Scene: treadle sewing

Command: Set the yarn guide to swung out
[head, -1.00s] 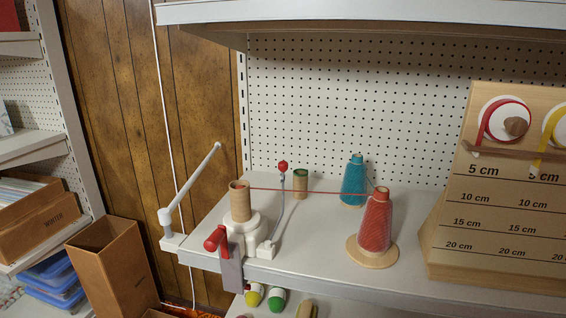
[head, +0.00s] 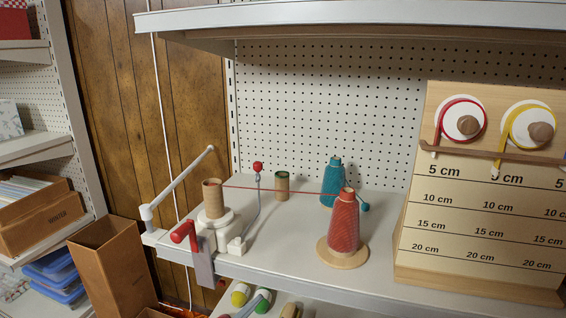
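A thin grey bent wire arm with a red ball tip (head: 258,167), which looks like the yarn guide, rises from a small white block (head: 237,246) at the winder's right side. It stands roughly upright, its tip behind and right of the winder. The winder (head: 214,232) has a white body, a cardboard tube (head: 212,198) on top and a red-handled crank (head: 184,232) at the front left. A red yarn strand runs from the tube to the red cone (head: 344,222), passing near the wire arm; I cannot tell whether it touches it. Neither gripper is in view.
A long grey arm (head: 178,182) slants up from a white pivot at the shelf's left corner. A teal cone (head: 332,178) and an empty tube (head: 282,185) stand behind. A wooden measuring board (head: 480,230) is at right. An upper shelf (head: 350,22) overhangs.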

